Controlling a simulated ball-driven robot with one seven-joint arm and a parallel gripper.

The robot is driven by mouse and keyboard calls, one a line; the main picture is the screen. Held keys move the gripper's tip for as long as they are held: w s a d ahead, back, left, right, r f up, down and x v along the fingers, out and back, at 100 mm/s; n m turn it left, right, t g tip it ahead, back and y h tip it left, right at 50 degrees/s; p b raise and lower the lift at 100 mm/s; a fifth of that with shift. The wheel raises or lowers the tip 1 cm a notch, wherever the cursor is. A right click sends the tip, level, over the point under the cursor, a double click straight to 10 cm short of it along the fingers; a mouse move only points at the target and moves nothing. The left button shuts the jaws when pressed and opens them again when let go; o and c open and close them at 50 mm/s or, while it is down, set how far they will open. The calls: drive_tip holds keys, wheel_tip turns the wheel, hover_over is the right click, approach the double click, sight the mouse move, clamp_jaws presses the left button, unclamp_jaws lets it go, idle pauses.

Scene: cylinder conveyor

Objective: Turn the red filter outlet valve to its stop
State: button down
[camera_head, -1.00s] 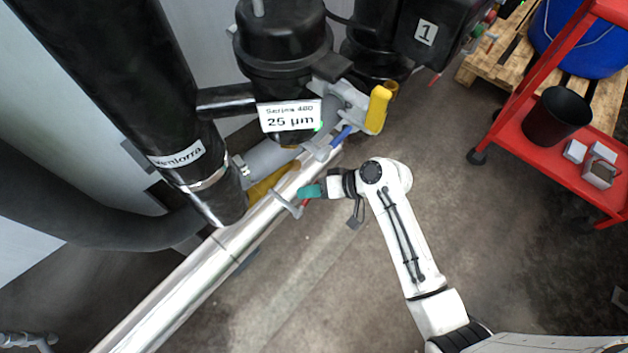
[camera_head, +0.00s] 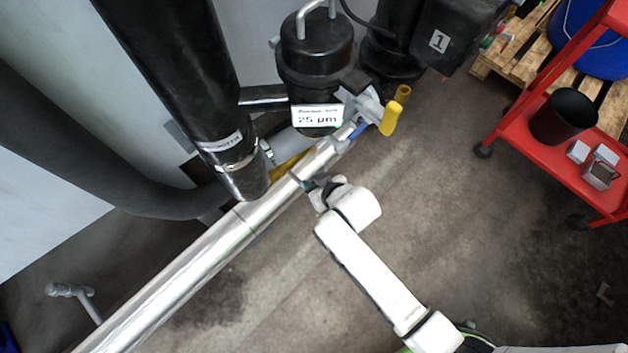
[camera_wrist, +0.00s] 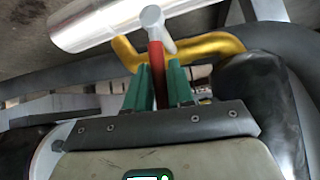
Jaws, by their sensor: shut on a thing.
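The red valve lever (camera_wrist: 155,62) shows in the wrist view, with a grey rounded end (camera_wrist: 152,15) at its top. My gripper (camera_wrist: 159,75) has green fingers shut on the red lever, one finger on each side of it. In the head view my gripper (camera_head: 305,186) is at the silver pipe, below the filter housing. There the lever is mostly hidden by my gripper and wrist, so its angle is hard to tell.
A silver pipe (camera_head: 205,262) runs diagonally past my gripper. A black filter housing (camera_head: 316,62) with a "25 µm" label stands above. A yellow handle (camera_head: 390,118) is to the right, and a yellow bent bar (camera_wrist: 215,45) lies behind the lever.

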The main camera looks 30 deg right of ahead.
drive_tip(key=shift+s+a+f+h, duration=0.15)
drive_tip(key=shift+a+h, duration=0.15)
idle(0.4)
drive_tip(key=c, duration=1.1)
unclamp_jaws()
drive_tip(key=p+v, duration=0.3)
drive_tip(key=v, duration=0.7)
drive_tip(key=shift+s+r, duration=0.25)
drive_tip(key=shift+s, duration=0.05)
